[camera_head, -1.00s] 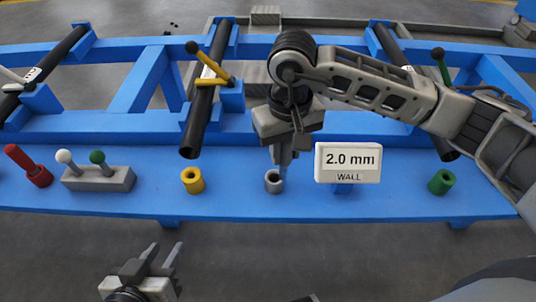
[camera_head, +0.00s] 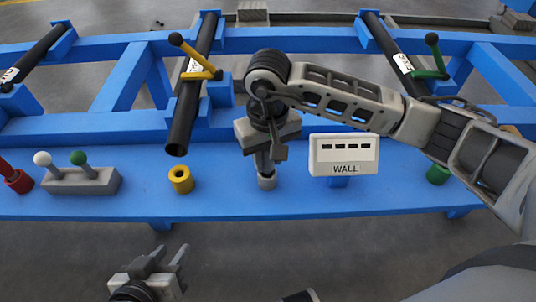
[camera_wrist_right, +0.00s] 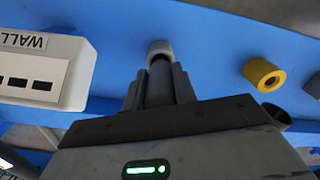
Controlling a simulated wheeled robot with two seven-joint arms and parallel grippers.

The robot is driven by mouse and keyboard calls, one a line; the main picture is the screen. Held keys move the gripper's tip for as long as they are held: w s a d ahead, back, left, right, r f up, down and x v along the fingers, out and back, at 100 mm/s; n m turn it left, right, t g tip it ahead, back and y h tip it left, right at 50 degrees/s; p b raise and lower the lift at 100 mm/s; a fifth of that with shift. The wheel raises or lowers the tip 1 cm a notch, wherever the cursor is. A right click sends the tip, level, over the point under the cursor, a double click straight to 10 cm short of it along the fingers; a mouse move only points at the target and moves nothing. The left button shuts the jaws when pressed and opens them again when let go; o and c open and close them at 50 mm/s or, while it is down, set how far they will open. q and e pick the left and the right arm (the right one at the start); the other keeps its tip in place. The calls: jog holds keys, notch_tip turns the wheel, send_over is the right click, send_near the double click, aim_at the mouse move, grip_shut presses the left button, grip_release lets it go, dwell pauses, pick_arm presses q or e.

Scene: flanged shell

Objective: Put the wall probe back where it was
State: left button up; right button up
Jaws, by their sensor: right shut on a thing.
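The wall probe (camera_wrist_right: 160,82) is a dark cylinder upright between the fingers of my right gripper (camera_head: 265,165). In the right wrist view my right gripper (camera_wrist_right: 158,85) is shut on it, and the fingers hide most of it. Its lower end meets the grey ring holder (camera_head: 267,182) on the blue shelf, also seen in the right wrist view (camera_wrist_right: 159,48). How deep it sits is hidden. The WALL display (camera_head: 343,153) shows dashes. My left gripper (camera_head: 168,256) is open and empty in front of the shelf.
A yellow ring holder (camera_head: 181,180) stands left of the grey one, a green one (camera_head: 438,174) to the right. A grey block (camera_head: 85,181) with white and green knobs and a red piece (camera_head: 15,178) are at the left. Black tubes (camera_head: 192,90) lie on the blue frame behind.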

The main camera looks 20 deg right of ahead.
pick_arm(q)
jog(key=shift+f, duration=0.2)
pick_arm(e)
jog(key=shift+f, duration=0.1)
jog(key=o, duration=0.9)
pick_arm(q)
jog(key=shift+w+r, duration=0.1)
jog(key=shift+w, duration=0.05)
pick_arm(e)
jog(key=shift+o, duration=0.3)
pick_arm(q)
jog(key=shift+a+r, duration=0.1)
pick_arm(e)
jog(key=shift+r+p, duration=0.35)
notch_tip(320, 180, up, 11)
jog(key=shift+f+p, duration=0.1)
jog(key=shift+p, duration=0.4)
pick_arm(q)
jog(key=shift+s+a+r+t, duration=0.15)
jog(key=shift+a+r, duration=0.05)
jog(key=shift+r, duration=0.45)
jog(key=shift+s+a+r+t, duration=0.15)
jog(key=shift+a+r, duration=0.05)
jog(key=shift+r, duration=0.45)
pick_arm(e)
jog(key=shift+r, duration=0.45)
